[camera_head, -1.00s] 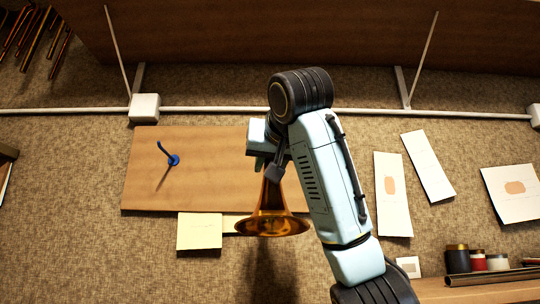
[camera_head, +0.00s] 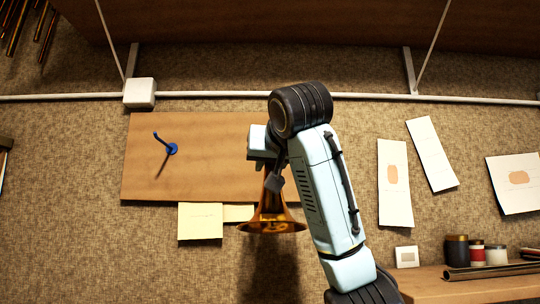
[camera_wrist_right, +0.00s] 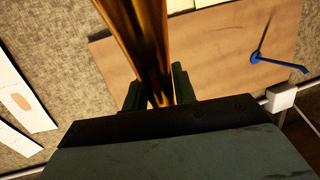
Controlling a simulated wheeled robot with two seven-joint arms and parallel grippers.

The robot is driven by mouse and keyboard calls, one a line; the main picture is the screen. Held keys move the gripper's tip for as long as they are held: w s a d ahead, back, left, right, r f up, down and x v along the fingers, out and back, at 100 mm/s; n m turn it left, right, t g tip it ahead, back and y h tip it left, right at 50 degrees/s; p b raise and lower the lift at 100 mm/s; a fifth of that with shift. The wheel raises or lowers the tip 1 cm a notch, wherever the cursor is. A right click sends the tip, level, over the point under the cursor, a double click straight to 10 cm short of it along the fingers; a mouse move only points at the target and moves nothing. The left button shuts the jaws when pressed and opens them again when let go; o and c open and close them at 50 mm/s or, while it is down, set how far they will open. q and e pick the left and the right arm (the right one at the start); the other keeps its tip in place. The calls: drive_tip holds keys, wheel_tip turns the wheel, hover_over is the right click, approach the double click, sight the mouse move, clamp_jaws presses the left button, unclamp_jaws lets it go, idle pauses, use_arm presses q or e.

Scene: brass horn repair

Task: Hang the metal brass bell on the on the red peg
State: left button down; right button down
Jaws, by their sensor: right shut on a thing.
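The brass bell (camera_head: 271,217) hangs with its flared mouth down in front of the lower right part of a wooden board. My right gripper (camera_head: 274,178) is shut on its narrow upper end; the bell's tube also shows between the fingers in the right wrist view (camera_wrist_right: 150,45). A blue peg (camera_head: 171,149) sticks out of the left part of the board, apart from the bell and to its left; it also shows in the wrist view (camera_wrist_right: 256,57). I see no red peg; part of the board is hidden behind my right arm. My left gripper is not in view.
The wooden board (camera_head: 200,180) is on a carpet-like wall, with yellow notes (camera_head: 200,222) below it. Paper sheets (camera_head: 394,205) are on the wall at right. A shelf (camera_head: 430,287) with several jars (camera_head: 457,250) is at lower right. The board around the blue peg is clear.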

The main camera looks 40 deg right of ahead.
drive_tip(key=d+p+x, duration=0.1)
drive_tip(key=x, duration=0.5)
idle(0.7)
drive_tip(key=shift+d+r, duration=0.1)
drive_tip(key=shift+d, duration=0.05)
idle(0.5)
